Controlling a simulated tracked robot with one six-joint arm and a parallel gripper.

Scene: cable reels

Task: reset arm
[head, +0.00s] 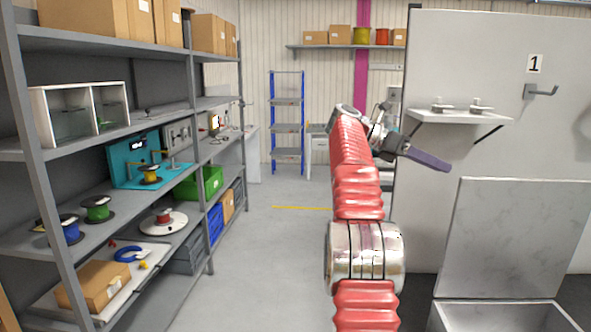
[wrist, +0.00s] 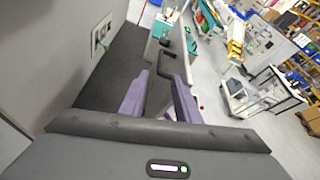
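My arm with red ribbed sleeves rises in the middle of the head view and bends to the right at its top. My gripper (head: 432,158) points right there, in front of the grey panel and below the small shelf. Its purple fingers overlap in that view. In the wrist view my gripper (wrist: 160,84) shows two purple fingers standing apart. I see nothing held between them; a grey and black object shows in the gap, seemingly beyond the fingers.
A grey shelf rack (head: 120,38) on the left carries boxes, a blue spool (head: 70,230), a green spool (head: 97,209) and a green bin (head: 211,180). The grey panel (head: 470,70) with hook (head: 541,92) and small shelf (head: 455,116) stands close right. The aisle floor (head: 270,250) is clear.

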